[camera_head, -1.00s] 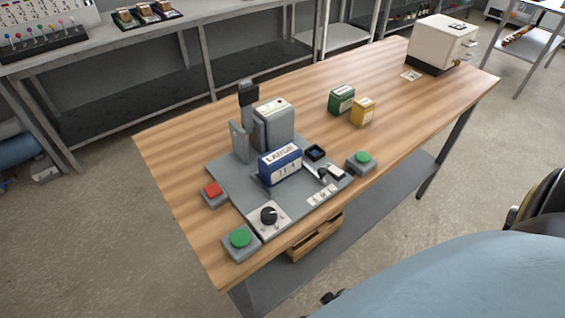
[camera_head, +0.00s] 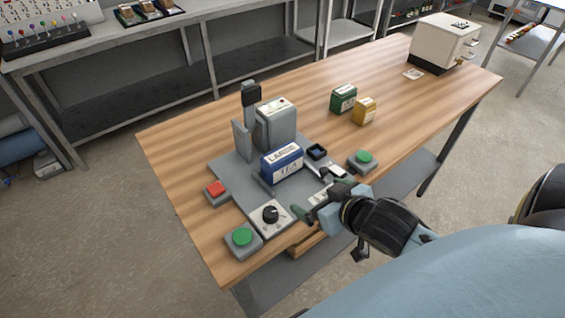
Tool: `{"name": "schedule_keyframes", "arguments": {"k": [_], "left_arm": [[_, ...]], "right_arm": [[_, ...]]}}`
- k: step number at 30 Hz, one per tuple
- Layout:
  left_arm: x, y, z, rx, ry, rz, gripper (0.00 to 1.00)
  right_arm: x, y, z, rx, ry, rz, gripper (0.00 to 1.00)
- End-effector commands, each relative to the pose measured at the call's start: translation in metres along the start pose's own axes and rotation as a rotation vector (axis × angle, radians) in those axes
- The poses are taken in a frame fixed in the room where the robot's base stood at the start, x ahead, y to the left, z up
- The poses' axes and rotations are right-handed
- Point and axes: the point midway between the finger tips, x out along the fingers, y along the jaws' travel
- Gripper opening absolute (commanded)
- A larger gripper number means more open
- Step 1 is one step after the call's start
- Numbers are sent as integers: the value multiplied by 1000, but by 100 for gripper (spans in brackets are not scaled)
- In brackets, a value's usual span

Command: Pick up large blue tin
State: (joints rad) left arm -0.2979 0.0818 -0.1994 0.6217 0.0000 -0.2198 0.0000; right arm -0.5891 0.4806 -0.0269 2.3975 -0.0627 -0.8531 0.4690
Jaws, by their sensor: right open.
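The large blue tin (camera_head: 282,164) has a white label reading "LARGE". It stands upright on the grey station plate (camera_head: 228,177) at the middle of the wooden table, in front of a grey machine block. My right gripper (camera_head: 310,198) has come in over the table's front edge, to the right of and nearer than the tin. Its fingers are open and apart from the tin, with nothing seen between them. My left gripper is not in view.
A green tin (camera_head: 343,98) and a yellow tin (camera_head: 364,111) stand farther back. Green buttons (camera_head: 242,237) (camera_head: 363,158), a red button (camera_head: 216,188) and a dial (camera_head: 270,214) surround the plate. A white machine (camera_head: 444,42) stands at the far right. The table's left part is clear.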

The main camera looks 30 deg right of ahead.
Motion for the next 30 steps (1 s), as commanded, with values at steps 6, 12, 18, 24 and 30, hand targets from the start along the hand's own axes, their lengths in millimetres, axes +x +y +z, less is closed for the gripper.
{"name": "schedule_keyframes", "arguments": {"k": [6,12,18,24,30], "left_arm": [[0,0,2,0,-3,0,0],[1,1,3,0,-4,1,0],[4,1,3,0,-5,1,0],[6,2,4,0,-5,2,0],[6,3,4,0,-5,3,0]], "right_arm": [[2,8,-38,13,180,-74,100],[14,7,-48,20,218,-95,100],[46,4,-55,19,217,-94,100],[73,1,-60,19,214,-94,100],[83,0,-62,19,214,-94,100]]}}
